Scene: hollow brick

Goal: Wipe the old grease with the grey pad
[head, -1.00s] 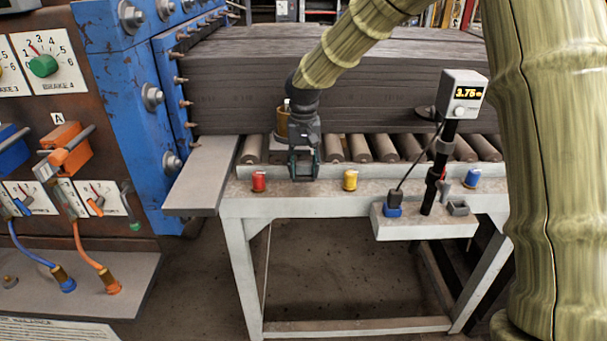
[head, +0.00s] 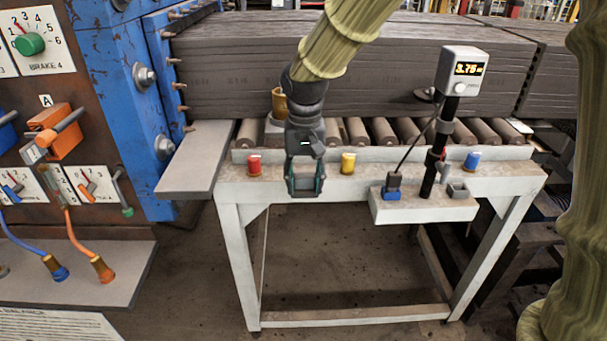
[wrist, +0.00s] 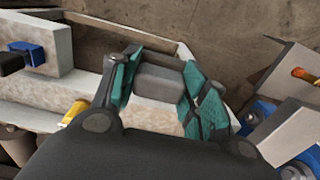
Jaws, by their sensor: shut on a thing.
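The grey pad (wrist: 160,82) is a small rounded block between the teal-lined fingers of my gripper (wrist: 155,90) in the wrist view. My gripper is shut on it. In the head view my gripper (head: 305,184) hangs at the front edge of the roller bench, between a red cap (head: 255,165) and a yellow cap (head: 348,163). The yellow cap also shows in the wrist view (wrist: 74,112). A blue cap (head: 472,161) is farther right along the bench. I cannot make out any old grease in either view.
A shelf (head: 420,208) on the bench front carries a post with a display (head: 466,69) reading about 3.75. Blue machinery (head: 115,100) and a grey plate (head: 200,155) stand at left. A dark grey slab stack (head: 350,60) lies behind on rollers.

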